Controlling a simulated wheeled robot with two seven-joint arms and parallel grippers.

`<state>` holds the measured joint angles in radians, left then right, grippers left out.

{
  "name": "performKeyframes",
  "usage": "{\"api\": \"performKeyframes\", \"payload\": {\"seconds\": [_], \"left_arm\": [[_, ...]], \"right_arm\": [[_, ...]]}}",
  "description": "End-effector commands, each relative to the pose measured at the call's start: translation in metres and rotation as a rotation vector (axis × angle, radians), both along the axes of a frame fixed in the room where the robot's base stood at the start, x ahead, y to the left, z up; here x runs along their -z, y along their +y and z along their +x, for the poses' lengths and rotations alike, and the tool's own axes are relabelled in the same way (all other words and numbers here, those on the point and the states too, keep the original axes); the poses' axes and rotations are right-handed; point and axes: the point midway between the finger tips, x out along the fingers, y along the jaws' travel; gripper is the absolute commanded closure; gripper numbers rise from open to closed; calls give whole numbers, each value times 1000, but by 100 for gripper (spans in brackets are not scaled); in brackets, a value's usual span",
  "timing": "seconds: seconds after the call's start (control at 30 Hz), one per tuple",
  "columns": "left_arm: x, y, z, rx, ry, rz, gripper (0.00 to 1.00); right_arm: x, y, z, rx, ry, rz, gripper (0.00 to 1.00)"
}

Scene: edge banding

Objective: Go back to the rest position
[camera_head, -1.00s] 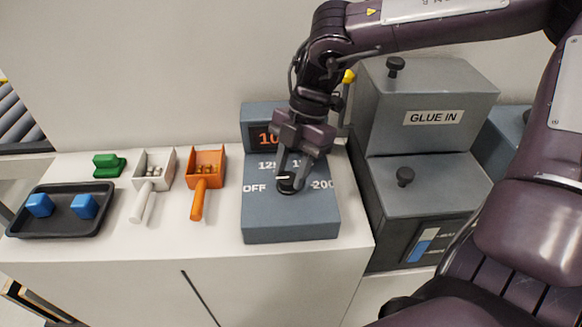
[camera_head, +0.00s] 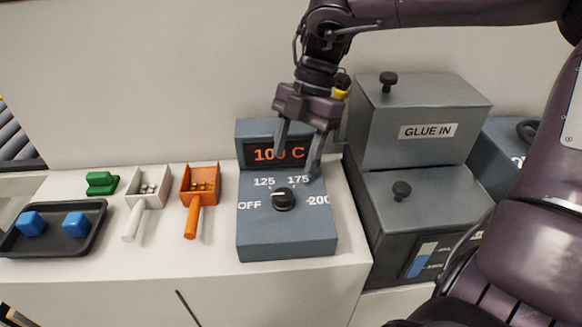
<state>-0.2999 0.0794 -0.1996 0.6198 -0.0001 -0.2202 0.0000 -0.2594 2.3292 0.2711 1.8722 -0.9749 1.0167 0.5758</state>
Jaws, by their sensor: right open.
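My right gripper (camera_head: 298,160) is open and empty, with its fingers pointing down. It hangs above the back part of the blue-grey temperature control box, in front of the display (camera_head: 262,153), which is partly hidden by a finger. The control box (camera_head: 262,240) stands on the white worktop. Its black dial (camera_head: 283,199) is free of the gripper, with its white mark pointing left toward OFF. The display shows orange digits and a C; one digit is partly covered. My left gripper is not in view.
Right of the control box stand grey glue units (camera_head: 432,210), one labelled GLUE IN. To the left are an orange scoop (camera_head: 200,185), a white scoop (camera_head: 147,190), a green object (camera_head: 101,183) and a black tray (camera_head: 62,247) with two blue blocks. The worktop's front strip is clear.

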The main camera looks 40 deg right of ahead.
Motion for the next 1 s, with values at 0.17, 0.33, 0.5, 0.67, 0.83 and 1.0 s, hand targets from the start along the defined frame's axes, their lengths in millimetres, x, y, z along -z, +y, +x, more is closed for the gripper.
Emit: {"api": "performKeyframes", "payload": {"seconds": [0.17, 0.33, 0.5, 0.67, 0.83, 1.0], "left_arm": [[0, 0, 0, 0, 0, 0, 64], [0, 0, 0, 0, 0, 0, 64], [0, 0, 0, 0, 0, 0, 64], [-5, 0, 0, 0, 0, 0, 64], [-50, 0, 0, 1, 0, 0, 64], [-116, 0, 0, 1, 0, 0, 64]], "right_arm": [[-5, -2, 1, 1, -2, 0, 44], [-5, -2, 1, 0, -1, 1, 44], [-5, -2, 0, 0, -1, 1, 44], [-10, -2, 1, 0, -1, 1, 44], [-55, -2, 1, 0, -2, 1, 44], [-121, -2, 1, 0, -1, 0, 44]]}}
